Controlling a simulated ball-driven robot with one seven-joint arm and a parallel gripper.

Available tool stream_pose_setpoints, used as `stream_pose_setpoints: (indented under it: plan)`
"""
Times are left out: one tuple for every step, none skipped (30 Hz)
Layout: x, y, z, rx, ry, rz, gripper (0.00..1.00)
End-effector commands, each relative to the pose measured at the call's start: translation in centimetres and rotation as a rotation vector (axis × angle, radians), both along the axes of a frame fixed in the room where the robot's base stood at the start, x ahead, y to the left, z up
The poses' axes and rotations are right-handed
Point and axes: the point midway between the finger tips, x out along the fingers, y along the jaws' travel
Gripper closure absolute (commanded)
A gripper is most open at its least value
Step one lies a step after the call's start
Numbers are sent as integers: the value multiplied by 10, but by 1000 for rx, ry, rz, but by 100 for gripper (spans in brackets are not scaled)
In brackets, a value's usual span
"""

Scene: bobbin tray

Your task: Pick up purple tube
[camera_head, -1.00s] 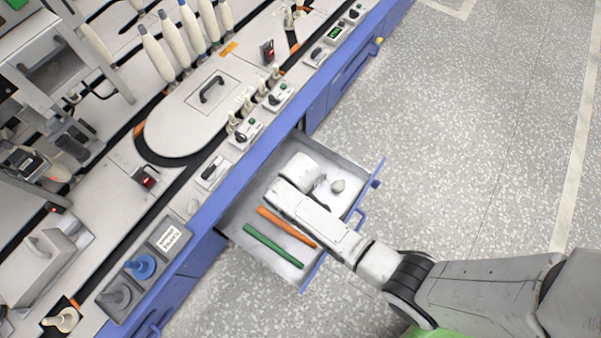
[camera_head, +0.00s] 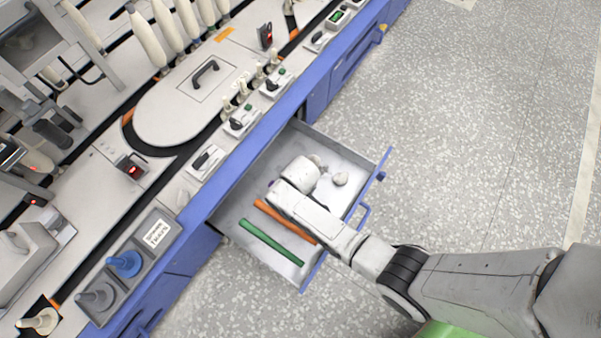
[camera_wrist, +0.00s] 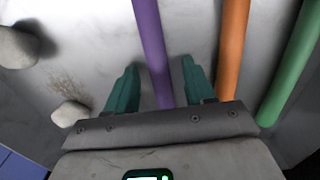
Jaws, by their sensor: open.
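The purple tube (camera_wrist: 151,45) lies on the drawer floor in the wrist view. It runs from the top edge down between the two teal fingers of my gripper (camera_wrist: 160,88). The fingers are open, one on each side of the tube, and the tube's near end is hidden behind the gripper body. I cannot tell the exact height of the fingers above the floor. In the head view my arm covers the purple tube, and my gripper is inside the open drawer (camera_head: 345,158).
An orange tube (camera_wrist: 231,45) lies right of my gripper, close to the right finger, with a green tube (camera_wrist: 294,60) beyond it. Pale stones (camera_wrist: 71,113) lie to the left. Drawer walls surround this space. A bobbin tray (camera_head: 127,268) sits on the machine top.

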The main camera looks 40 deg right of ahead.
Motion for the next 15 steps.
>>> stream_pose_setpoints:
  plan:
    - [0,0,1,0,-1,0,47]
    - [0,0,1,0,-1,0,47]
    - [0,0,1,0,-1,0,47]
    - [0,0,1,0,-1,0,47]
    - [0,0,1,0,-1,0,48]
    - [0,0,1,0,-1,0,52]
    - [0,0,1,0,0,0,55]
    - [0,0,1,0,0,0,58]
    - [0,0,1,0,0,0,62]
    - [0,0,1,0,0,0,65]
    - [0,0,1,0,0,0,68]
    - [0,0,1,0,0,0,71]
    - [0,0,1,0,0,0,74]
    - [0,0,1,0,0,0,77]
    - [0,0,1,0,0,0,81]
